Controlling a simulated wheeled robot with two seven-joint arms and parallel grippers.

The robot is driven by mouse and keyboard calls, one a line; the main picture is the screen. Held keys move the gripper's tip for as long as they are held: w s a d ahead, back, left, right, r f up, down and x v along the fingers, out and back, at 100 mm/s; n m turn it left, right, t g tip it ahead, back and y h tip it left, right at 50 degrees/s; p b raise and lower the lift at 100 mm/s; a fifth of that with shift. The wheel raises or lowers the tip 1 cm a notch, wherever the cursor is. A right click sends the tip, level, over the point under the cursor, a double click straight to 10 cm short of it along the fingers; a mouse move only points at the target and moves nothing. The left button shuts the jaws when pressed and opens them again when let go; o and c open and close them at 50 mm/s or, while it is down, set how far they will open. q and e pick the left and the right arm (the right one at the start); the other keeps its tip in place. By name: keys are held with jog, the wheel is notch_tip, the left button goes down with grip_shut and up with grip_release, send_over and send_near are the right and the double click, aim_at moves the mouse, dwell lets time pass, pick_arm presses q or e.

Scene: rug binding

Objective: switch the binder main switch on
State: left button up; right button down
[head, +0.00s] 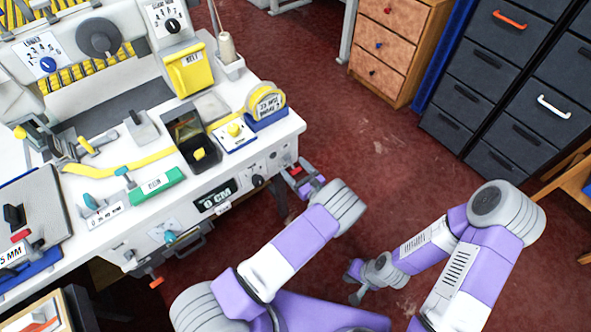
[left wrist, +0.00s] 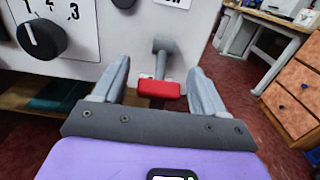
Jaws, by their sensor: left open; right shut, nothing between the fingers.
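A red-handled lever (left wrist: 158,88) on a grey stem sticks out of the white binder table's panel, and I take it to be the main switch. Its label is cut off in the left wrist view. My left gripper (left wrist: 158,72) is open, with one finger on each side of the lever and visible gaps to both. In the head view the left gripper (head: 299,178) is at the table's right front corner, where the red handle (head: 296,170) shows small. My right gripper (head: 357,281) is shut and empty, low over the floor, away from the table.
A black numbered dial (left wrist: 40,40) sits left of the lever on the same panel. A "0 CM" display (head: 215,196) is further left. A wooden drawer unit (head: 388,45) and dark cabinets (head: 497,75) stand behind. The red floor between is clear.

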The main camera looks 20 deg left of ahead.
aim_at(294, 168)
pick_arm(q)
jog(key=c, duration=1)
jog(key=shift+o, duration=0.2)
jog(key=shift+s+d+r+g+h+p, duration=0.1)
jog(key=shift+r+g+h+p, duration=0.25)
jog(key=shift+p, duration=0.5)
notch_tip(294, 168, up, 2)
jog(key=g+h+p, duration=0.1)
jog(key=p, duration=0.1)
jog(key=g+h+p, duration=0.1)
jog(key=p, duration=0.1)
jog(key=g+h+p, duration=0.1)
jog(key=h+p, duration=0.1)
jog(key=shift+r, duration=0.25)
jog(key=g+h+p, duration=0.1)
jog(key=p, duration=0.1)
jog(key=r+g+h+p, duration=0.1)
jog(key=h, duration=0.1)
jog(key=shift+r+p, duration=0.25)
jog(key=shift+p, duration=0.15)
jog(key=shift+w+a+r+g+h+p, duration=0.1)
jog(key=shift+w+a+g+h+p, duration=0.05)
jog(key=shift+g+h+p, duration=0.35)
jog(key=shift+w+a+r+g+h+p, duration=0.15)
jog(key=shift+g+h+p, duration=0.25)
jog(key=shift+p, duration=0.2)
jog(key=shift+f, duration=0.1)
jog(key=o, duration=1)
jog(key=shift+c, duration=0.2)
